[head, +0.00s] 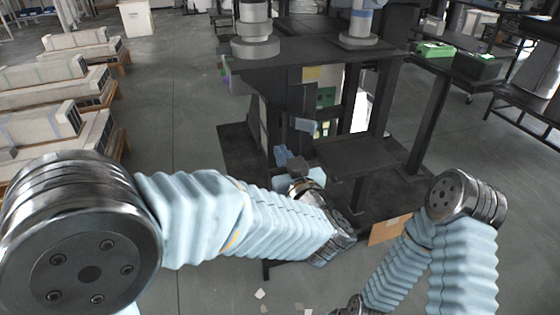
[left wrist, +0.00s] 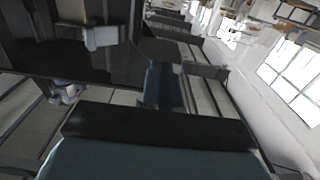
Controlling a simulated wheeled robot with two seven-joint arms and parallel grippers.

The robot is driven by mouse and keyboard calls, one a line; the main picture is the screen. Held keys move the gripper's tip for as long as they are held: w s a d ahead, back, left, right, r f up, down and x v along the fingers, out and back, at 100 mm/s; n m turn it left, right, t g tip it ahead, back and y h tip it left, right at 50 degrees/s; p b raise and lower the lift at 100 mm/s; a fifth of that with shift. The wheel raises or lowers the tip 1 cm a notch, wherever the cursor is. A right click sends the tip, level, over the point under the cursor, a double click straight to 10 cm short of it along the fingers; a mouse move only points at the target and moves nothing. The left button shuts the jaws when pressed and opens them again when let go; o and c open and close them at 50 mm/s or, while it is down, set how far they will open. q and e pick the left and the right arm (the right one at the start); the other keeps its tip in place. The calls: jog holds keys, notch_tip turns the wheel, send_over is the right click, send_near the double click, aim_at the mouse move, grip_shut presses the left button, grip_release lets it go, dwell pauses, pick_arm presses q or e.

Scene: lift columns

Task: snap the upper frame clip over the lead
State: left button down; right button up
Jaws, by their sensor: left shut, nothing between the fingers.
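A small grey-blue piece (head: 305,125), which looks like the upper frame clip, sits on the dark upright of the frame in the head view. In the left wrist view a pale grey block (left wrist: 100,38) at upper left appears to be the same piece. I cannot make out the lead. My left gripper (head: 284,156) is just below and left of that piece, apart from it, shut and empty. Its blue finger part (left wrist: 165,87) shows in the left wrist view. My right arm is at lower right in the head view, but its gripper is not visible.
The dark lift frame (head: 280,66) has grey cylinders (head: 256,45) on top and a lower dark shelf (head: 357,155). A cardboard piece (head: 388,230) stands at its base. A dark bench (head: 475,65) is on the right. Pale stacked units (head: 70,75) are on the left, with open floor between.

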pick_arm(q)
jog(key=w+p, duration=0.1)
jog(key=w, duration=0.6)
jog(key=shift+w+a, duration=0.2)
jog(key=shift+a, duration=0.25)
jog(key=shift+s+d, duration=0.1)
jog(key=shift+s, duration=0.05)
jog(key=v, duration=0.4)
jog(key=shift+s, duration=0.15)
jog(key=shift+d, duration=0.1)
jog(key=shift+w+d+p, duration=0.45)
jog(key=shift+d+p, duration=0.15)
jog(key=shift+d, duration=0.7)
jog(key=shift+w+d+p, duration=0.4)
jog(key=shift+d+p, duration=0.15)
jog(key=shift+d, duration=0.75)
jog(key=shift+w+d+p, duration=0.45)
jog(key=shift+d+p, duration=0.15)
jog(key=shift+d, duration=0.7)
jog(key=shift+w, duration=0.15)
